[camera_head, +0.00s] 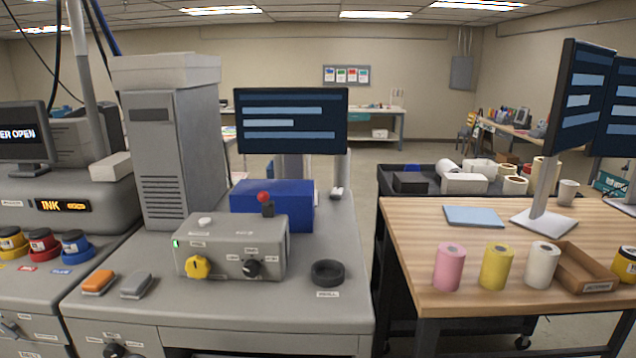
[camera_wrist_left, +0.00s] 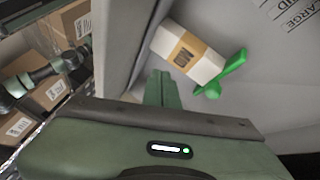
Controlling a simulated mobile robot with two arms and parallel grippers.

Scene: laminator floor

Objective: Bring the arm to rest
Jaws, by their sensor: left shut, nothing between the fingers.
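My left gripper (camera_wrist_left: 163,88) shows in the left wrist view as a green body along the bottom with its narrow green fingers pointing up, shut and empty. It is over or beside a grey surface (camera_wrist_left: 265,65), close to a grey wall-like edge. A white box with a tan label (camera_wrist_left: 188,55) lies just beyond the fingertips, apart from them as far as I can tell. Neither of my arms shows in the head view. My right gripper is not in view.
A bright green piece (camera_wrist_left: 225,75) is beside the white box. Cardboard boxes (camera_wrist_left: 70,25) with labels are at left in the wrist view. In the head view, a grey machine bench (camera_head: 330,310) and a wooden table (camera_head: 400,215) stand with a narrow gap between.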

